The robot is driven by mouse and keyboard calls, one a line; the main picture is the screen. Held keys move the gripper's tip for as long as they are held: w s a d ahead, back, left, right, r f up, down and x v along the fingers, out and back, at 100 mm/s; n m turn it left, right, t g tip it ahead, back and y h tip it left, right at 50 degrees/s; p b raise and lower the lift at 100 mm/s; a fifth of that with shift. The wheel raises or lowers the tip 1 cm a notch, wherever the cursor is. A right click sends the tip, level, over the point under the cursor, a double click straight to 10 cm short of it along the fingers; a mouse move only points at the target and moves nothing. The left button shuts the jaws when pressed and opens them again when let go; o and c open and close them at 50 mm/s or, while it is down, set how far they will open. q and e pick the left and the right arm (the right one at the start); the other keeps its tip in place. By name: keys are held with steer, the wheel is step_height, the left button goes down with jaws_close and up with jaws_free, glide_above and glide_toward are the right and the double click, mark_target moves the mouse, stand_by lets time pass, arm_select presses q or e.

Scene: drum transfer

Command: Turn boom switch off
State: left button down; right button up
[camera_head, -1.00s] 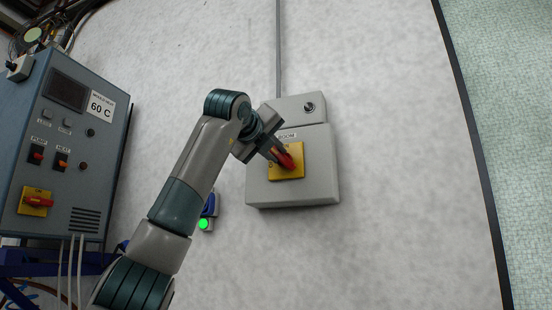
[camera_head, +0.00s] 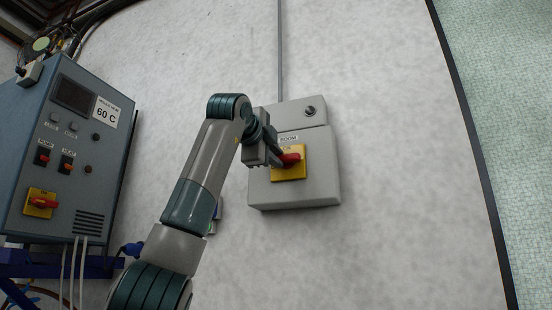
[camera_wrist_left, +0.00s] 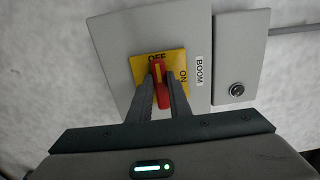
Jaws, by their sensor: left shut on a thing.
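The boom switch is a red knob (camera_head: 292,159) on a yellow plate (camera_head: 292,174), on a grey wall box (camera_head: 318,188) labelled BOOM. My left gripper (camera_head: 281,160) is shut on the red knob, reaching it from the left. In the left wrist view the two fingers of the left gripper (camera_wrist_left: 160,80) lie on either side of the red knob (camera_wrist_left: 158,70). There the knob's tip points to the OFF mark at the top of the yellow plate (camera_wrist_left: 140,67), and ON reads at its right. The fingers hide part of the knob and plate. My right gripper is not in view.
A blue-grey control cabinet (camera_head: 68,150) with a 60 C label and its own red switch (camera_head: 42,202) stands at the left. A smaller grey box with a round lock (camera_head: 310,111) adjoins the boom box. The pale wall to the right is clear.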

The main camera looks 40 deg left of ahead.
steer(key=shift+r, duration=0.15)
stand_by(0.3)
arm_select(q)
steer(key=c, duration=1.6)
jaws_free()
steer(key=shift+a, duration=0.1)
steer(key=shift+c, duration=0.2)
steer(key=shift+s, duration=0.15)
steer(key=b+v, duration=0.4)
steer(key=v, duration=1.3)
steer(key=shift+b, duration=0.4)
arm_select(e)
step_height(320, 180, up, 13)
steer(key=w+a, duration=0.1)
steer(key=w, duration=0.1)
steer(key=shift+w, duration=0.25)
arm_select(q)
steer(key=shift+s+f, duration=0.1)
